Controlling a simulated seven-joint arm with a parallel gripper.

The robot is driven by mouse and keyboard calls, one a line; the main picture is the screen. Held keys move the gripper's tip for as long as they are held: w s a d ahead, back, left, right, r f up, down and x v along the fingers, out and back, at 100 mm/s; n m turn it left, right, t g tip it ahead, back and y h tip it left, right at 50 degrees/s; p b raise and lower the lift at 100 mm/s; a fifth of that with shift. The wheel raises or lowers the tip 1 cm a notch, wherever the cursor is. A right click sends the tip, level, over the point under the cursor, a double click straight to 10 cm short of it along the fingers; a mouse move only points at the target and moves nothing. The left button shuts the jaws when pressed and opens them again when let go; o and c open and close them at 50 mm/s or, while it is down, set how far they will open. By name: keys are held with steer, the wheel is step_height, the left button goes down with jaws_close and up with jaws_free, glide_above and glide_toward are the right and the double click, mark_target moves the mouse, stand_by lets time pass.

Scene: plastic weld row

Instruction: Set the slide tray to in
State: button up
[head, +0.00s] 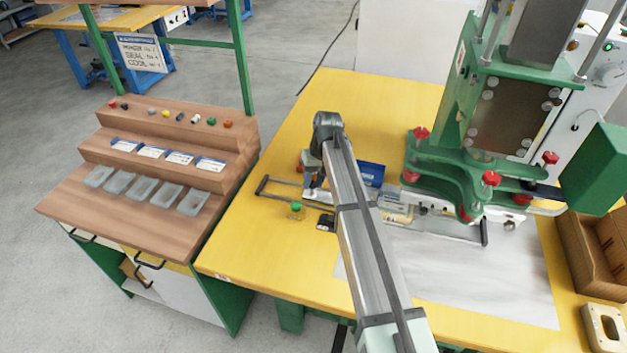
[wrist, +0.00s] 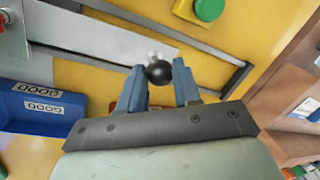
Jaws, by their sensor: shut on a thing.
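The slide tray shows in the wrist view as a pale metal plate (wrist: 95,32) at the left, lying between dark rails (wrist: 195,55). In the head view the rail end (head: 262,186) sticks out to the left on the yellow table, and the other end runs under the green press (head: 440,165). My gripper (head: 312,192) is over the left part of the rails. In the wrist view my gripper (wrist: 160,88) is shut on a black ball knob (wrist: 158,73) with a pale stem. My arm hides part of the tray in the head view.
A blue box (head: 371,174), labelled GOOD in the wrist view (wrist: 40,108), stands beside the rails. A green button (head: 296,207) is in front of them. Brown bins (head: 590,250) stand at the right. The table's front left is clear.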

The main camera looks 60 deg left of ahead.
jaws_close()
steer(key=w+d, duration=0.9)
steer(key=shift+w+d, duration=0.1)
steer(key=o, duration=1)
jaws_free()
steer(key=r, duration=0.4)
steer(key=w+r, duration=0.1)
steer(key=r, duration=0.4)
steer(key=w+r, duration=0.1)
steer(key=r, duration=0.3)
steer(key=shift+w+d+r, duration=0.25)
steer(key=shift+r, duration=0.05)
